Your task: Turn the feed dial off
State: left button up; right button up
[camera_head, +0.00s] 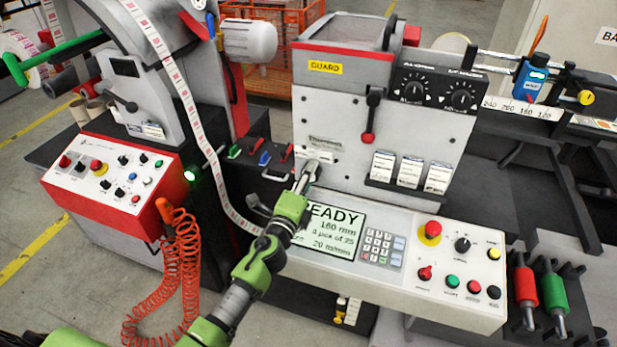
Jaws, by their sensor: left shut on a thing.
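My left gripper (308,172) reaches up to the lower left of the grey front panel (345,110), just under a small white label. Its fingers are shut on a small part there, which they mostly hide. I cannot tell whether this part is the feed dial. Two black dials with white scales, a left one (412,92) and a right one (461,97), sit on a black plate at the panel's upper right. Their captions are too small to read surely. My left gripper is well apart from both. My right gripper is not in view.
A black lever with a red knob (367,138) hangs mid-panel. Below, the console has a READY screen (331,230), a keypad (380,246), a red stop button (430,232) and a black knob (462,244). A red-edged control box (110,180) stands left, with a coiled orange hose (178,260).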

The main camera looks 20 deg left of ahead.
pick_arm(q)
jog(key=o, duration=1.1)
jog(key=shift+s, duration=0.25)
jog(key=s, duration=1.1)
jog(key=shift+s+a, duration=0.25)
